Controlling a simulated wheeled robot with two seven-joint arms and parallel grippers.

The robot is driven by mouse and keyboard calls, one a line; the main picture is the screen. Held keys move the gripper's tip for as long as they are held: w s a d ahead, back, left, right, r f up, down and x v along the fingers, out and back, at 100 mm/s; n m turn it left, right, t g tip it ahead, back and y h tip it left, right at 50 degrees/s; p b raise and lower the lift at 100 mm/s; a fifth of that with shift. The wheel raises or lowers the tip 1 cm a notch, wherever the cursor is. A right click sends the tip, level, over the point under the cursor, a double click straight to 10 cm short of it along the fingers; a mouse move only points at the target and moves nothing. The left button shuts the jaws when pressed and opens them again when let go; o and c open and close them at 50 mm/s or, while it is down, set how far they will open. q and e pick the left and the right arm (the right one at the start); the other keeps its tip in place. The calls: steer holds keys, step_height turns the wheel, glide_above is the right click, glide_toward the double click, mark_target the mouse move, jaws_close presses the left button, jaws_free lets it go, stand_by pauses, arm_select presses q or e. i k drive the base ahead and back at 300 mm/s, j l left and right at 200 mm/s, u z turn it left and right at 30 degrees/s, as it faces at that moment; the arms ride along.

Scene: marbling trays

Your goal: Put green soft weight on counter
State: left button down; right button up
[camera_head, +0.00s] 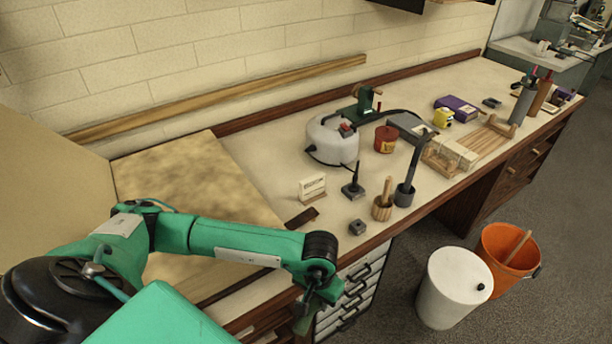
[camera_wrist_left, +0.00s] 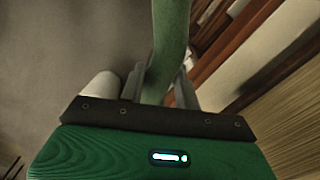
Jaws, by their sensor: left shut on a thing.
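The green soft weight (camera_wrist_left: 172,42) is a long, limp green strip in the left wrist view. It runs from between the fingers up to the top edge of that view. My left gripper (camera_wrist_left: 162,82) is shut on it. In the head view my left gripper (camera_head: 310,312) points down beside the counter's front edge, over the drawer side; the weight is hard to tell from the green arm there. The counter (camera_head: 268,158) is a long pale top with a dark wood edge, running to the back right. My right gripper is not in view.
A small grey block (camera_head: 357,227), a wooden mortar (camera_head: 382,210), a dark stand (camera_head: 353,190) and a card holder (camera_head: 312,188) stand near the counter's front. A white bin (camera_head: 447,290) and orange bucket (camera_head: 507,256) are on the floor.

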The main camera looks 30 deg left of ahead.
mark_target(419, 175)
steer(key=i+l, duration=0.45)
steer(key=i, duration=0.15)
steer(key=i+l, duration=0.4)
steer(key=i, duration=0.2)
steer(key=i+j, duration=0.15)
steer(key=i, duration=0.6)
